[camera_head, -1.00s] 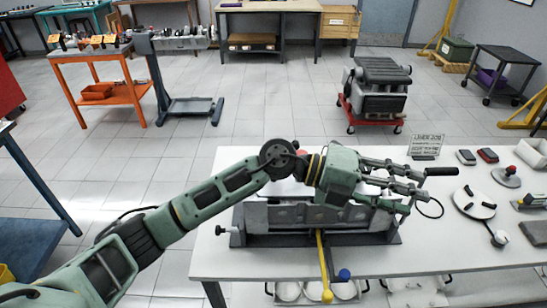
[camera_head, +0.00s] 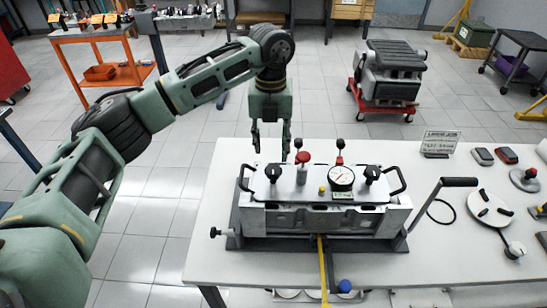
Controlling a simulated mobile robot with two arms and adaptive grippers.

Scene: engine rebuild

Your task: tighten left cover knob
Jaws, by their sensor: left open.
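A silver cover plate (camera_head: 318,190) lies on the engine block (camera_head: 300,218) in its fixture on the white table. The left cover knob (camera_head: 273,173), black, stands upright near the plate's left end. A matching black right knob (camera_head: 372,174) stands near the right end. Between them are red-topped fittings (camera_head: 302,158), a small yellow knob (camera_head: 322,190) and a round white gauge (camera_head: 341,177). My left gripper (camera_head: 271,150) points down with its fingers apart and empty. In the picture it appears just above the left knob, apart from it. My right gripper is out of view.
A crank handle (camera_head: 458,182) rises at the fixture's right. A sign (camera_head: 439,143), a black cable loop (camera_head: 441,211) and a round white tool (camera_head: 490,208) are on the table's right. A yellow-handled bar (camera_head: 322,262) hangs at the front.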

